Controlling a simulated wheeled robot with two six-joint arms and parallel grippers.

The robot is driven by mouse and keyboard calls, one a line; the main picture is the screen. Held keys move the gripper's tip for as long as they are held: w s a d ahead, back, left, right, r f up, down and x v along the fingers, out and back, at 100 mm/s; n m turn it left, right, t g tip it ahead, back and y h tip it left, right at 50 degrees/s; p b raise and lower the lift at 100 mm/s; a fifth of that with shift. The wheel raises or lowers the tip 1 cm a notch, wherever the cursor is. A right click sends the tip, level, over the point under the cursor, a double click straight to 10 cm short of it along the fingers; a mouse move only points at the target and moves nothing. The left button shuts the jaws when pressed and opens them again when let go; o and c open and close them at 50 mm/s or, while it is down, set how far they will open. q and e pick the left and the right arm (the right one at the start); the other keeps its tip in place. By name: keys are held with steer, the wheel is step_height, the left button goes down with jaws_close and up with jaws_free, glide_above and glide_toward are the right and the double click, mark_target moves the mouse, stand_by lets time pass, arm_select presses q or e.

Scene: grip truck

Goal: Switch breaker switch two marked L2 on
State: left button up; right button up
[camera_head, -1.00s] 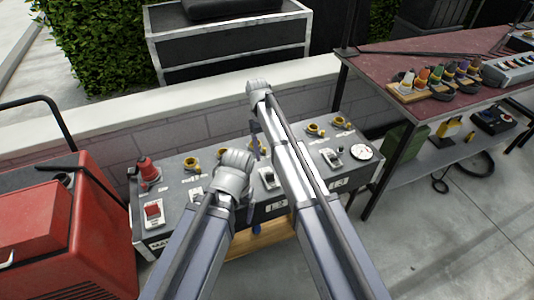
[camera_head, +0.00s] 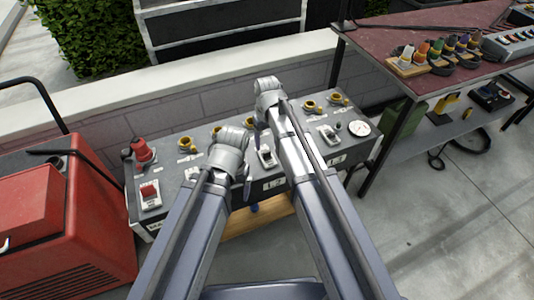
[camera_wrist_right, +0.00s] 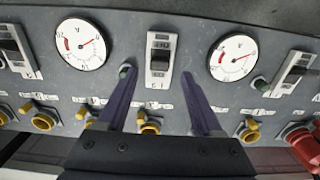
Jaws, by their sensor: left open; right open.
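The breaker switch L2 (camera_head: 266,157) is a black toggle on a light plate, above the L2 label (camera_head: 274,184) on the front of the grey distribution box (camera_head: 300,165). In the right wrist view the middle black toggle (camera_wrist_right: 160,58) appears to be this switch. My right gripper (camera_wrist_right: 158,76) is open, its two dark fingers to either side of the plate's lower part; contact cannot be told. In the head view its fingers (camera_head: 257,138) are mostly hidden behind its arm. My left gripper (camera_head: 247,188) is open near the box's front edge, left of L2, its fingers partly hidden.
Round gauges (camera_wrist_right: 82,44), yellow sockets (camera_wrist_right: 150,126) and other switches (camera_wrist_right: 298,70) surround the right gripper. A red plug (camera_head: 142,150) and red main switch (camera_head: 150,194) are at the box's left. A red machine (camera_head: 75,230) stands left; a shelf table (camera_head: 400,45) stands right.

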mark_target(267, 154)
step_height(267, 154, down, 5)
steer(key=b, duration=0.4)
steer(key=shift+r, duration=0.1)
jaws_close()
stand_by(0.4)
